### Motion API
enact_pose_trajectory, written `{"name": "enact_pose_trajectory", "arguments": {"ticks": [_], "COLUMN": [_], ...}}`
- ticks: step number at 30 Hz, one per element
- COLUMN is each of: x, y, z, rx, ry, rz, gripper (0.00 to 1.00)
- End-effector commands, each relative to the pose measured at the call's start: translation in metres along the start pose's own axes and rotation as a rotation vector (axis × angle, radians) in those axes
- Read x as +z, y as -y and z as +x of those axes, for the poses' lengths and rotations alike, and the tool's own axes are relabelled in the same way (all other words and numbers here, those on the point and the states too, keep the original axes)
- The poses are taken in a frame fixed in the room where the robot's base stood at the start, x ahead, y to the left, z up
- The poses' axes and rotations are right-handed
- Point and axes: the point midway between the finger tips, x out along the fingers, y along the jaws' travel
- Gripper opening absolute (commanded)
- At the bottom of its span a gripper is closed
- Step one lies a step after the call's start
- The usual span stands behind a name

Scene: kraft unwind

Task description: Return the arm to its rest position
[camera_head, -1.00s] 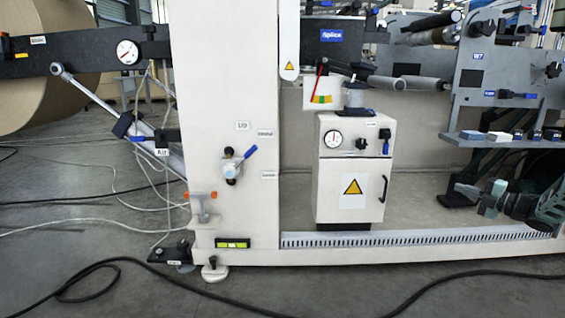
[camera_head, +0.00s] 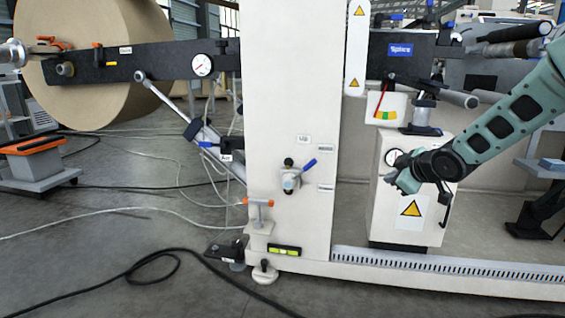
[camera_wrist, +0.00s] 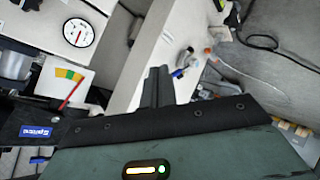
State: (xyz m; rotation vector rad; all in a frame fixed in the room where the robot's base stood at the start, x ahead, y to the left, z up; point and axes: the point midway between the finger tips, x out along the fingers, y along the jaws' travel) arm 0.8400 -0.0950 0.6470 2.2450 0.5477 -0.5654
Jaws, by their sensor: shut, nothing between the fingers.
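My teal arm (camera_head: 510,117) reaches in from the right edge in the head view. It bends down to my gripper (camera_head: 392,178), which is in front of the white cabinet (camera_head: 412,225). Whether it touches the cabinet cannot be told in this view. In the wrist view the dark fingers of my gripper (camera_wrist: 158,75) are together, with nothing seen between them. The cabinet's gauge (camera_wrist: 78,33) shows at the upper left there.
The white machine column (camera_head: 295,100) with a blue-handled valve (camera_head: 290,177) stands left of my gripper. A red lever (camera_head: 381,98) over a coloured scale is above the cabinet. A black cable (camera_head: 150,265) lies on the floor. A paper roll (camera_head: 105,60) is at the back left.

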Motion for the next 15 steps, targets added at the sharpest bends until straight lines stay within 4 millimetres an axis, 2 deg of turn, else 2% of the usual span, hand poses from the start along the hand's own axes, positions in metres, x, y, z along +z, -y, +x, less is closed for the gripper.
{"name": "enact_pose_trajectory", "arguments": {"ticks": [1, 3, 6, 8, 9, 12, 15], "x": [-0.023, -0.040, -0.055, -0.060, -0.061, -0.058, -0.049], "y": [0.030, 0.073, 0.133, 0.167, 0.189, 0.239, 0.279], "z": [-0.017, -0.039, -0.078, -0.105, -0.124, -0.173, -0.222], "rx": [-0.052, -0.124, -0.222, -0.278, -0.314, -0.395, -0.460], "ry": [0.035, 0.101, 0.206, 0.271, 0.317, 0.435, 0.547], "rz": [0.032, 0.088, 0.156, 0.190, 0.208, 0.249, 0.276], "gripper": [0.00, 0.00, 0.00, 0.00, 0.00, 0.00, 0.00]}}
